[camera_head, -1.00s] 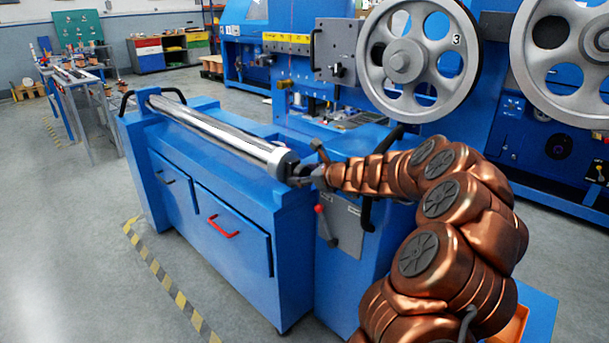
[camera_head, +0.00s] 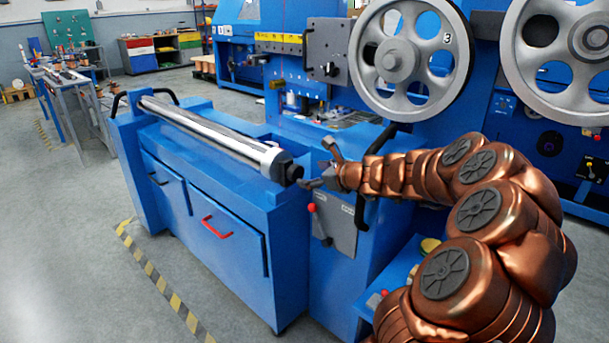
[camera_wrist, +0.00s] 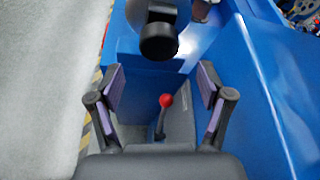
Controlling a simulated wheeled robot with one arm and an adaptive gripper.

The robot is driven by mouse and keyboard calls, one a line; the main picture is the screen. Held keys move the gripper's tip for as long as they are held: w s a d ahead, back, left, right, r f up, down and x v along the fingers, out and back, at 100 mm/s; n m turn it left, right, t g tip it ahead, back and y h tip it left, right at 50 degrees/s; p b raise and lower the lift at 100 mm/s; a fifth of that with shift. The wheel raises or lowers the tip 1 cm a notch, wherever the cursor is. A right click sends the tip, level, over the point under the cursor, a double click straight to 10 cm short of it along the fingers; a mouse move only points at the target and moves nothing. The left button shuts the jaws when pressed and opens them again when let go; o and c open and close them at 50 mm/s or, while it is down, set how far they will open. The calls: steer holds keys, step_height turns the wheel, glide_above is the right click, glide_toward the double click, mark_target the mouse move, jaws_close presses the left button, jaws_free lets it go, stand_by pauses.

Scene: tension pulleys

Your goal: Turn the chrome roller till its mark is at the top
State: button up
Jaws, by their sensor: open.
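The chrome roller (camera_head: 205,131) lies along the top of a blue cabinet (camera_head: 225,190). Its near end has a pale collar and a black end piece (camera_head: 288,169). In the wrist view the black round end piece (camera_wrist: 159,41) stands ahead of my gripper, at the top middle. My gripper (camera_head: 320,166) is open and empty, just right of the roller's end and apart from it. Its two fingers with purple pads are spread wide in the wrist view (camera_wrist: 161,90). I cannot make out a mark on the roller in either view.
A red-knobbed lever (camera_wrist: 166,101) stands low between my fingers in the wrist view; its knob also shows in the head view (camera_head: 311,208). A black handle (camera_head: 362,208) is close to my wrist. Large grey wheels (camera_head: 397,60) hang behind. Open floor lies left.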

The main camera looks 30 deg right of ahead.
steer(key=shift+v, duration=2.45)
